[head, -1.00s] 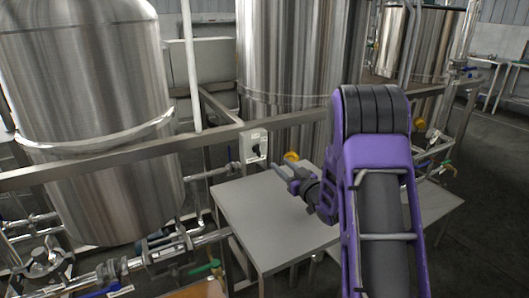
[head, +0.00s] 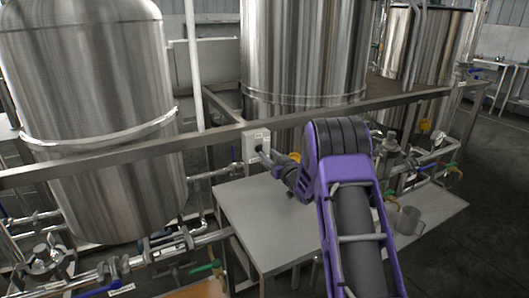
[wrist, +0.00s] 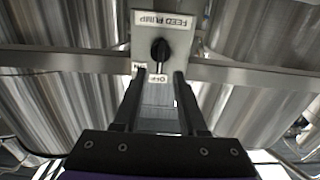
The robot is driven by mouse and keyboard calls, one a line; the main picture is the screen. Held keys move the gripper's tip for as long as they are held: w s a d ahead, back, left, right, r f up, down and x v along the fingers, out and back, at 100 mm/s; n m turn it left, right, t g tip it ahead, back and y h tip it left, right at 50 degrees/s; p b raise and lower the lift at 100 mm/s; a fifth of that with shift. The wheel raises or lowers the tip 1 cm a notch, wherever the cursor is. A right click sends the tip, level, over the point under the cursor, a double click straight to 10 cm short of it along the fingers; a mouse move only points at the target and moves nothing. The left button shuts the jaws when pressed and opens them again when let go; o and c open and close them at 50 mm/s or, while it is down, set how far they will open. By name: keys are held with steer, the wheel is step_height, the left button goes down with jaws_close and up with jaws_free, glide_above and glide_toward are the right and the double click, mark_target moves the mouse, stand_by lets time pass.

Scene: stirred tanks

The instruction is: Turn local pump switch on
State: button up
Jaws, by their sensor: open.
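The pump switch box (head: 255,145) is a small pale box fixed on the steel frame rail in front of the middle tank. In the wrist view the box (wrist: 161,28) appears upside down with a "FEED PUMP" label. Its black knob (wrist: 160,50) stands near the middle, with an "OFF" label at its lower side in the picture. My gripper (head: 268,160) is at the box in the head view. In the wrist view my gripper (wrist: 157,80) is open and empty, its two fingers just below the knob on either side of its line. Contact cannot be told.
A grey table (head: 270,228) stands below the arm, with a metal mug (head: 408,220) at its right. A steel rail (head: 110,160) runs across the front of the tanks. Pipes and valves (head: 110,270) crowd the lower left.

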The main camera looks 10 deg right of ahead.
steer(key=shift+x, duration=1.95)
jaws_close()
